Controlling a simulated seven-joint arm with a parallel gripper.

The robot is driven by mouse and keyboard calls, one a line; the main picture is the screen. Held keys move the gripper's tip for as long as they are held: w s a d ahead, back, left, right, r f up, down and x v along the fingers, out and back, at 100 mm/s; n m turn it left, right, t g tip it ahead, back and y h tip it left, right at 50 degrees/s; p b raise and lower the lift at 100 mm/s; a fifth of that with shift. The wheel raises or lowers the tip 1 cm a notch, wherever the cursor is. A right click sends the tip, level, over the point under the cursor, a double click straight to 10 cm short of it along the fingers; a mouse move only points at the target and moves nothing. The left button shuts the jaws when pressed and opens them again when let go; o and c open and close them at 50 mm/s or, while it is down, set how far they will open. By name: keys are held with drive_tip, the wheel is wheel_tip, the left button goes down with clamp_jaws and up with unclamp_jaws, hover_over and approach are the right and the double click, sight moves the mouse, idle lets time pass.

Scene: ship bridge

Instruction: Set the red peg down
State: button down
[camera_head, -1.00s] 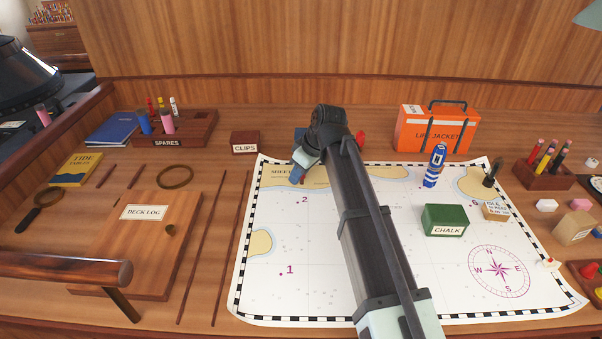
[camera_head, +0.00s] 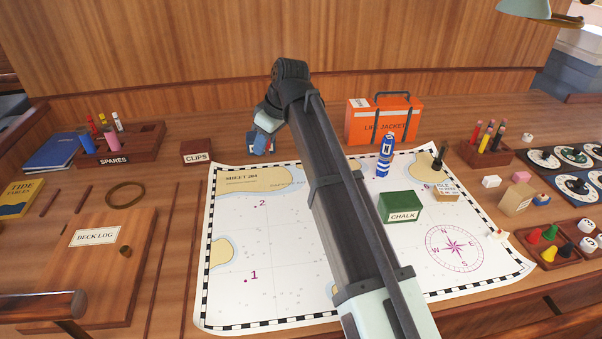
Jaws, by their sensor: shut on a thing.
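My gripper (camera_head: 264,142) is at the far end of my arm, low near the upper edge of the chart sheet (camera_head: 228,283). It points down and looks small and partly turned away. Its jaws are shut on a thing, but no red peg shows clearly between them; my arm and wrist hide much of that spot. A red cone-shaped piece (camera_head: 534,237) sits in a wooden tray at the right, beside green, yellow and dark pieces.
The chart's left part is clear.

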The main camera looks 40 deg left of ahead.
drive_tip(key=w+d+m+t, duration=0.3)
drive_tip(key=w+d+m, duration=0.5)
drive_tip(key=w+d, duration=0.25)
drive_tip(key=shift+s+d+f, duration=0.1)
drive_tip(key=shift+f, duration=2.4)
drive_tip(key=shift+d+f, duration=0.1)
drive_tip(key=shift+f, duration=2.35)
drive_tip(key=c, duration=0.9)
unclamp_jaws()
drive_tip(key=shift+f, duration=0.15)
drive_tip(key=v, duration=1.2)
drive_tip(key=shift+a+r, duration=0.15)
drive_tip(key=shift+r, duration=0.1)
